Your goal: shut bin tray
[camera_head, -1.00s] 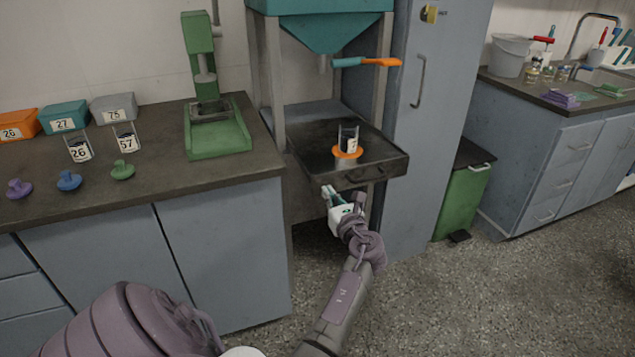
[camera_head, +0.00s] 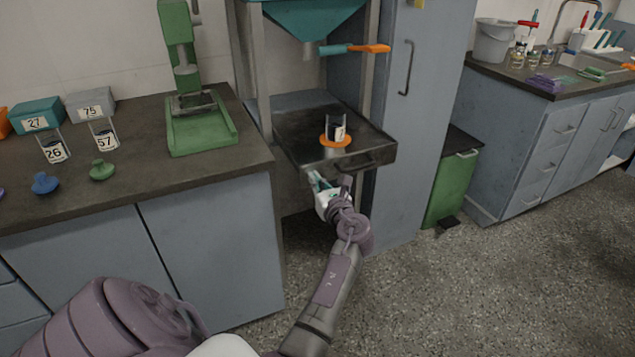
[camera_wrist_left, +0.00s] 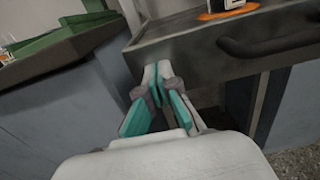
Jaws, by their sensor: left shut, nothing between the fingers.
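The dark bin tray (camera_head: 300,140) sticks out below the teal hopper (camera_head: 312,22), with a handle (camera_head: 355,163) on its front. An orange ring with a clear labelled jar (camera_head: 336,128) stands on it. In the left wrist view the tray's front wall (camera_wrist_left: 190,45) and dark handle (camera_wrist_left: 270,45) fill the upper part. My left gripper (camera_head: 318,178) is shut and empty, just in front of and below the tray's front, left of the handle. Its fingertips (camera_wrist_left: 157,72) look close to the front wall; I cannot tell whether they touch. My right gripper is not seen.
The counter (camera_head: 70,195) at the left holds a green press (camera_head: 200,125), jars, boxes and knobs. A tall blue cabinet (camera_head: 415,130) stands right of the tray, with a green bin (camera_head: 450,190) beyond it. The floor at the right is clear.

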